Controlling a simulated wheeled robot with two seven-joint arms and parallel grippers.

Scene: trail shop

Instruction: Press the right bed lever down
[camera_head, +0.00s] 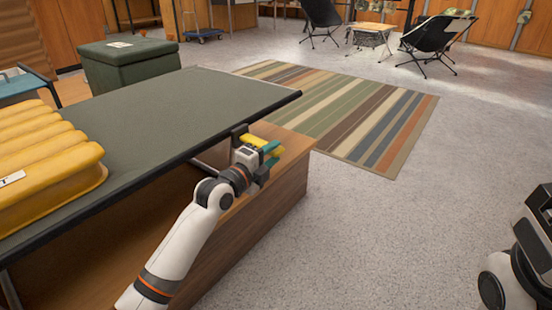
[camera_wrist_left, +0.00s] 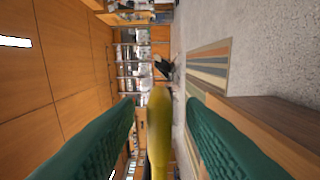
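The bed is a dark green cot (camera_head: 185,110) with a black frame, at the left in the head view. A yellow lever (camera_head: 250,138) shows at its near right corner, and I take it for the right bed lever. My left gripper (camera_head: 269,153), with teal fingers, is at this lever. In the left wrist view, the green fingers stand wide apart (camera_wrist_left: 161,103). The rounded yellow lever (camera_wrist_left: 158,125) runs between them, with a gap on each side. The lever's base is hidden. My right gripper is out of view; only part of my right arm shows.
A yellow ribbed pad (camera_head: 50,165) lies on the cot. The cot stands over a wooden platform (camera_head: 255,215). A striped rug (camera_head: 350,110) lies behind. A green box stool (camera_head: 130,68) stands at the back left.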

